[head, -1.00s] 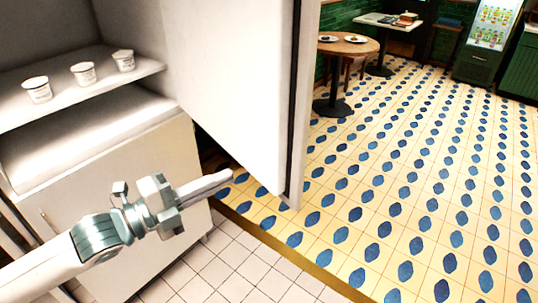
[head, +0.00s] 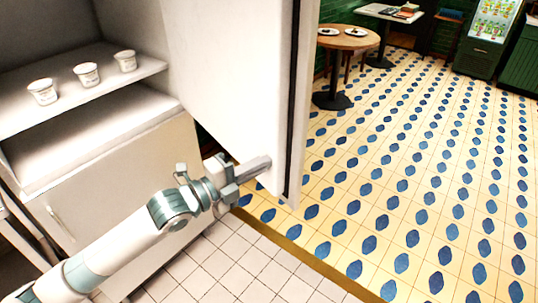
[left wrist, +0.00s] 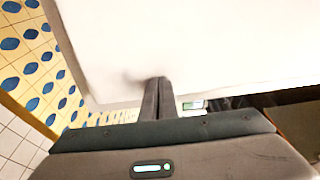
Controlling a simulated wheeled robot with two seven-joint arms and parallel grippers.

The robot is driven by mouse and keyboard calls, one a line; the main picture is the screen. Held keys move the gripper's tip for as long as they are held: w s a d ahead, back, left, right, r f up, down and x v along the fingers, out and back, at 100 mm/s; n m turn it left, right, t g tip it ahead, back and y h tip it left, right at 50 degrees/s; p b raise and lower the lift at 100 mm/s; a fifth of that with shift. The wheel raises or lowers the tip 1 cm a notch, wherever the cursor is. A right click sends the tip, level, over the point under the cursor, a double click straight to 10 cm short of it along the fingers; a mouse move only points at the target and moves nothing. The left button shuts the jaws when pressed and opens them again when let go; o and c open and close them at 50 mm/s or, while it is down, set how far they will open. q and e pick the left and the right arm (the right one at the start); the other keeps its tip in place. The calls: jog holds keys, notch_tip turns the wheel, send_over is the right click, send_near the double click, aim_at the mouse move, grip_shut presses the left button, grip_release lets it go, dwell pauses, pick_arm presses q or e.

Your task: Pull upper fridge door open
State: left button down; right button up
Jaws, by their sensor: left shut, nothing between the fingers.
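The white upper fridge door (head: 220,80) stands swung wide open, its inner face toward me in the head view. Its surface also fills much of the left wrist view (left wrist: 190,45). My left gripper (head: 268,163) is shut and empty, with its fingertips at the lower part of the door's inner face, near the free edge. In the left wrist view the closed fingers (left wrist: 158,82) overlap the door near its bottom edge; they appear to touch or nearly touch it. My right gripper is in neither view.
Inside the fridge, white cups (head: 87,74) stand on a shelf (head: 145,70). The lower fridge door (head: 120,190) is shut. A round table (head: 345,40) with plates stands beyond the door. The tiled floor (head: 400,180) at right is clear.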

pick_arm(q)
jog(key=shift+w+d, duration=0.3)
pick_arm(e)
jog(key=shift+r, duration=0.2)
pick_arm(q)
jog(key=shift+d, duration=0.1)
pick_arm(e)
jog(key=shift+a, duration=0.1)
